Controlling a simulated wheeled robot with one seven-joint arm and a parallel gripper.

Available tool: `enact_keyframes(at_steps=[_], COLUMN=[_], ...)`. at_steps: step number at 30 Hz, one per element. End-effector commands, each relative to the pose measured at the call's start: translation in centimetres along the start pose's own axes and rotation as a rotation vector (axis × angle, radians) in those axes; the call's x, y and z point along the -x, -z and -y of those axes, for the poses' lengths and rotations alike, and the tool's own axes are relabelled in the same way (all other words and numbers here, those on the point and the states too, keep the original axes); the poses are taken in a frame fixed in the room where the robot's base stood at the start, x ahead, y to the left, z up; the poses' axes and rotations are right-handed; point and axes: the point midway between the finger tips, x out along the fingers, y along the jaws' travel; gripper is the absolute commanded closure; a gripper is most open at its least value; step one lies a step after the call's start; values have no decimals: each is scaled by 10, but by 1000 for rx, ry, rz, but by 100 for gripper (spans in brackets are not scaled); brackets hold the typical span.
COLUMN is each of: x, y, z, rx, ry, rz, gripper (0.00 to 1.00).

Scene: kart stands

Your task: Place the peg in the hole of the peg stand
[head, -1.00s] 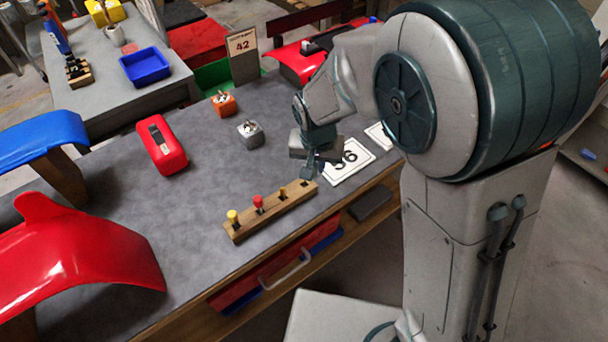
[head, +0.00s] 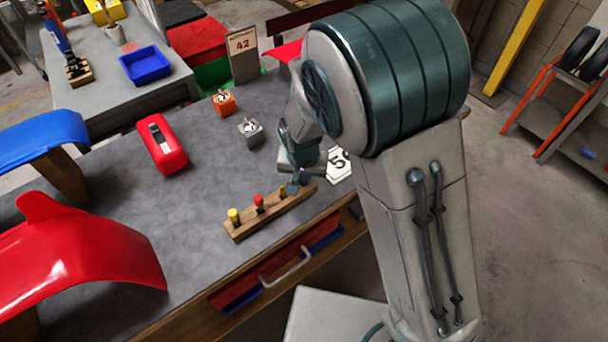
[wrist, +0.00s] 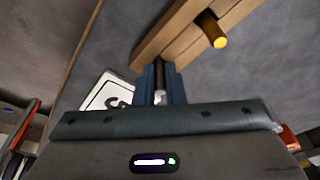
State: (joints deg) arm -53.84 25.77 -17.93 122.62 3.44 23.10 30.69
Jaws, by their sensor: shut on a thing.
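The peg stand (head: 242,230) is a long wooden block near the front edge of the grey table. A yellow peg (head: 233,214), a red peg (head: 258,200) and a thin yellowish peg (head: 283,191) stand in it. In the wrist view my gripper (wrist: 160,82) is shut on a dark peg with a pale end (wrist: 159,96). Its fingertips overlap the edge of the stand (wrist: 165,40), with a yellow-topped peg (wrist: 215,36) beside them. The held peg's far end is hidden, so I cannot tell whether it is in a hole.
A red case (head: 163,146), a grey block (head: 250,132) and an orange block (head: 224,103) stand farther back. A white number card (head: 340,165) lies right of my gripper. A red fender (head: 80,245) is at the left.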

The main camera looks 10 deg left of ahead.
Motion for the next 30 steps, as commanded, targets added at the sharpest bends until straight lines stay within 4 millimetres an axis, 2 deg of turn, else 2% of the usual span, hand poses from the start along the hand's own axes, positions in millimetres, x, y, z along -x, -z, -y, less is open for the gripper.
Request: enact_keyframes(at_steps=[1, 3, 11, 16, 20, 30], x=[-2, -1, -1, 8, 27, 92], y=[0, 0, 0, 1, 1, 1], z=[0, 0, 0, 0, 1, 1], rx=[0, 0, 0, 1, 2, 1], ry=[0, 0, 0, 1, 3, 3], rz=[0, 0, 1, -1, -2, -2], gripper=[87, 68, 68, 68, 68, 68])
